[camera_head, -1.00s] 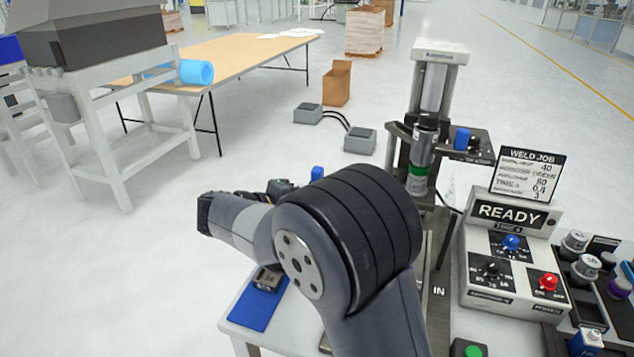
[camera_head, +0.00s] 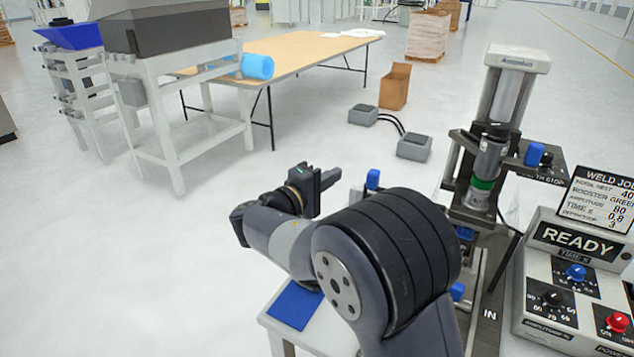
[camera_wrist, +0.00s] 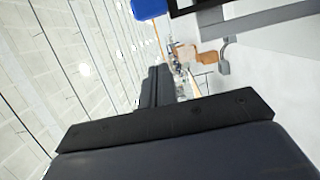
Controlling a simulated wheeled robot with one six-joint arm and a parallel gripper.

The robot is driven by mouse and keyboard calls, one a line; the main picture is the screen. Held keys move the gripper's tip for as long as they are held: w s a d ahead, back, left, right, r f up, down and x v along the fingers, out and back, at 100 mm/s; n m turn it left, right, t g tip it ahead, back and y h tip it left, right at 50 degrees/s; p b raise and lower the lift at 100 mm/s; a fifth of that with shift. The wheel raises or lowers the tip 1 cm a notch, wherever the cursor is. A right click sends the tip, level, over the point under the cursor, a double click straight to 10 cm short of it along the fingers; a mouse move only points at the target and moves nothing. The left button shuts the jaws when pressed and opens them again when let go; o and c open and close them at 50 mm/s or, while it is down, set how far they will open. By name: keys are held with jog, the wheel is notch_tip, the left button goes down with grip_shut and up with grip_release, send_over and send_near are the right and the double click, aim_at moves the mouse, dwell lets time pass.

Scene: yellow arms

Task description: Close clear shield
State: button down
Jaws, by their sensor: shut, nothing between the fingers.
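I cannot make out a clear shield for certain in either view. The welding press (camera_head: 490,155) stands right of centre in the head view, with a green-banded grey cylinder (camera_head: 487,178) over its base. A small blue block (camera_head: 373,179) shows behind my arm, left of the press; what it belongs to is hidden. My gripper (camera_head: 333,178) is shut and empty, raised left of this block and pointing right, apart from the press. In the wrist view, my dark gripper fingers (camera_wrist: 158,85) lie together.
The control box (camera_head: 575,280) with the READY sign stands at the right. A blue mat (camera_head: 293,304) lies on a white stand below my arm. Two grey pedals (camera_head: 414,147) and a cardboard box (camera_head: 395,87) are on the floor. Open floor lies to the left.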

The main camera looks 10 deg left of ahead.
jog(key=d+p, duration=0.1)
jog(key=d, duration=0.4)
jog(key=shift+w, duration=0.15)
jog(key=s+d+b, duration=0.5)
jog(key=d+b, duration=0.5)
jog(key=d, duration=0.4)
jog(key=shift+d+b, duration=0.15)
jog(key=shift+b, duration=0.2)
jog(key=shift+s, duration=0.1)
